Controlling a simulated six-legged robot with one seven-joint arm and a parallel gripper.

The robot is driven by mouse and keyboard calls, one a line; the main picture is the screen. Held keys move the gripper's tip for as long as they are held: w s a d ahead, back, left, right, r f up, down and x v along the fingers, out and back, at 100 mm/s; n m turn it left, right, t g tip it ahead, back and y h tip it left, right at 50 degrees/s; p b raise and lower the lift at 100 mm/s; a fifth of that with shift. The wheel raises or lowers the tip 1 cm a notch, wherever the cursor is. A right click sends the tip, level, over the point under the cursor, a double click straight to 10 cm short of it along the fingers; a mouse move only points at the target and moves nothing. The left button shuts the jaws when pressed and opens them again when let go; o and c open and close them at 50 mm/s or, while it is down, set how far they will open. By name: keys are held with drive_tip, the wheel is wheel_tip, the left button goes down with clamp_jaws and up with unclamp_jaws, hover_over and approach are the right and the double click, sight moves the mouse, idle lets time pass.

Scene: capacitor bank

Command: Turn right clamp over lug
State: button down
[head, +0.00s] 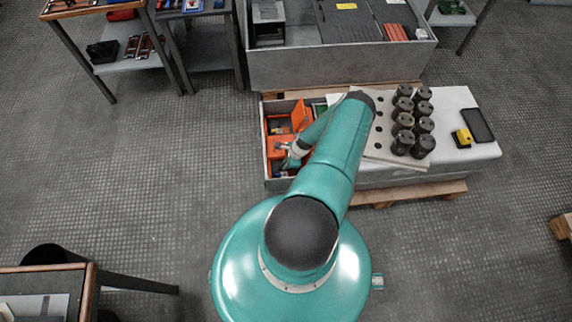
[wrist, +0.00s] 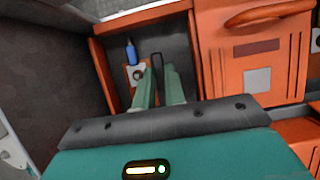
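My gripper (head: 289,155) reaches into the left end of the grey bin in the head view; it is small there and partly covered by my arm. In the wrist view its two green fingers (wrist: 158,76) stand apart, one on each side of an upright dark bar (wrist: 157,66), which may be the clamp. I cannot tell whether either finger touches it. Left of the fingers is an orange-brown plate with a pale round spot (wrist: 138,74), possibly the lug. A blue piece (wrist: 131,52) stands just behind it. The lower end of the bar is hidden between the fingers.
Orange walls (wrist: 103,75) enclose the compartment on both sides. An orange box with a handle (wrist: 255,55) stands close on the right.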

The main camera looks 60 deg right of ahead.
drive_tip(key=shift+a+m, duration=0.1)
drive_tip(key=shift+m, duration=0.2)
drive_tip(key=m, duration=0.2)
drive_tip(key=m+t+h, duration=0.1)
drive_tip(key=m, duration=0.1)
drive_tip(key=shift+s+a+m+h, duration=0.1)
drive_tip(key=shift+a+m+h, duration=0.05)
drive_tip(key=shift+m+h, duration=0.15)
drive_tip(key=m+h, duration=0.1)
drive_tip(key=m, duration=0.3)
drive_tip(key=shift+a+m+h, duration=0.2)
drive_tip(key=shift+m+h, duration=0.1)
drive_tip(key=shift+h, duration=0.1)
drive_tip(key=m, duration=0.1)
drive_tip(key=m+h, duration=0.1)
drive_tip(key=m, duration=0.1)
drive_tip(key=shift+a+m, duration=0.2)
drive_tip(key=shift+m, duration=0.1)
drive_tip(key=shift+a+m+g+h, duration=0.1)
drive_tip(key=shift+m+g+h, duration=0.3)
drive_tip(key=shift+m, duration=0.7)
drive_tip(key=shift+m+g+h, duration=0.3)
drive_tip(key=shift+m+h, duration=0.1)
drive_tip(key=shift+m, duration=0.7)
drive_tip(key=c, duration=1.7)
unclamp_jaws()
drive_tip(key=shift+c, duration=0.2)
